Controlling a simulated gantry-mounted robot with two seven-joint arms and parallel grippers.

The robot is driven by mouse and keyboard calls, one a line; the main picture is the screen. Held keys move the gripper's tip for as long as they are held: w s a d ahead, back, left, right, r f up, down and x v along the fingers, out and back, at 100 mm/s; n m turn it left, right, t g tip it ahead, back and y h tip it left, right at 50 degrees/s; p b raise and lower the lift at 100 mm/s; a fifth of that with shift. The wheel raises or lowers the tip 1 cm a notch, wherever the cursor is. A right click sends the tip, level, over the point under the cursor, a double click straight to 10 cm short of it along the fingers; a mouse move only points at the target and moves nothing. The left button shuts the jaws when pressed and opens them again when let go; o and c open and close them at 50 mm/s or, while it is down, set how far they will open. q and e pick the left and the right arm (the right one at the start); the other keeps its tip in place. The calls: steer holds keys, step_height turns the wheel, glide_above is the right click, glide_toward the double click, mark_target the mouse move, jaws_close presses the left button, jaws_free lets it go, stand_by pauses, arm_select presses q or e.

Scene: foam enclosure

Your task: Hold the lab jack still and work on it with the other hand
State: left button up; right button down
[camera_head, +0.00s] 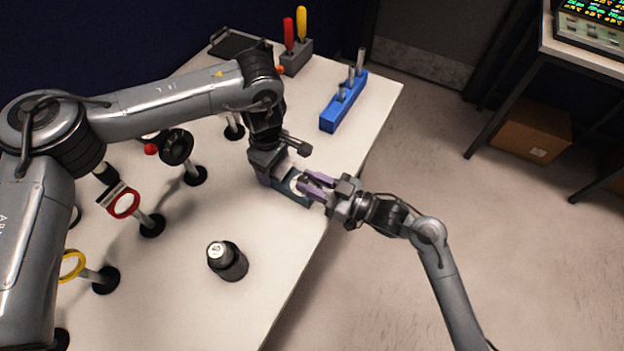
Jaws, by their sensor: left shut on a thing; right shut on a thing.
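The lab jack (293,188) is a low dark teal block with a pale round patch on top, near the right edge of the white table. My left gripper (279,174) comes down on it from behind and is shut on its left side. My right gripper (312,186), with purple fingers, reaches in from the right over the table edge and is shut at the jack's right side. Which part the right fingers grip is hard to see. Both grippers cover much of the jack.
A blue block with metal posts (343,101) stands at the back right. A holder with red and yellow screwdrivers (296,55) is behind my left arm. A dark cylinder (228,262) stands at the front. Ring stands (124,204) line the left. The front middle of the table (190,300) is clear.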

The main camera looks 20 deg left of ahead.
steer(key=shift+w+d+f+t, duration=0.1)
steer(key=shift+w+t, duration=0.05)
steer(key=shift+t, duration=0.15)
steer(key=c, duration=0.9)
jaws_free()
steer(key=shift+o, duration=0.2)
steer(key=v, duration=1.1)
steer(key=shift+d, duration=0.4)
